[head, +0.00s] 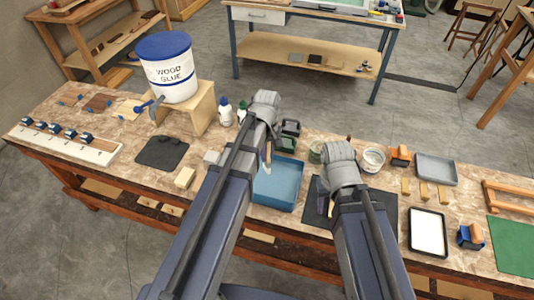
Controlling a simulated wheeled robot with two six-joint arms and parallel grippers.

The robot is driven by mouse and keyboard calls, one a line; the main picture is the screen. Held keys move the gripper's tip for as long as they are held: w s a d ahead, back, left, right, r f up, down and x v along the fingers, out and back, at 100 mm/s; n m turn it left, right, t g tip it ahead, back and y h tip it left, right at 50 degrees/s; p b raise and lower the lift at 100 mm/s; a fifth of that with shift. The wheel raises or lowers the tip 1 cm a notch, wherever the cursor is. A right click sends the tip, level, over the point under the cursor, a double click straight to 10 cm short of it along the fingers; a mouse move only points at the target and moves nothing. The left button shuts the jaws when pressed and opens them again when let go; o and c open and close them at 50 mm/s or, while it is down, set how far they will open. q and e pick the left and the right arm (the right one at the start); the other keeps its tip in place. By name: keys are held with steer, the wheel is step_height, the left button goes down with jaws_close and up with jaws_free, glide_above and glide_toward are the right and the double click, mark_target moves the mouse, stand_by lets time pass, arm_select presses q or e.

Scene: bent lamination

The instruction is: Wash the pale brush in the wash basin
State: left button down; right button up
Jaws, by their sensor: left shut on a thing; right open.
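The wash basin (281,188) is a blue rectangular tray near the middle of the bench. My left gripper (269,138) is above the basin's back left part. It is shut on a thin pale brush (267,160), which points down over the basin. I cannot tell whether the brush tip touches the basin floor or any water. My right gripper (333,192) is open, above a dark mat (312,210) just right of the basin. Its jaws are mostly hidden behind its own wrist, and a small pale piece shows beneath it.
A wood glue bucket (168,72) stands on a wooden stand at the back left. Small bottles (226,112) and a dark green item (290,132) are behind the basin. A white cup (373,160), grey tray (436,168) and black-rimmed white tray (428,232) lie right.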

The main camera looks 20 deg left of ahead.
mark_target(267, 165)
arm_select(q)
steer(key=shift+f+b, duration=2.85)
steer(key=shift+f, duration=0.35)
steer(key=d, duration=0.3)
steer(key=shift+a, duration=0.1)
steer(key=shift+a, duration=2.95)
steer(key=shift+d, duration=0.15)
steer(key=shift+d, duration=2.9)
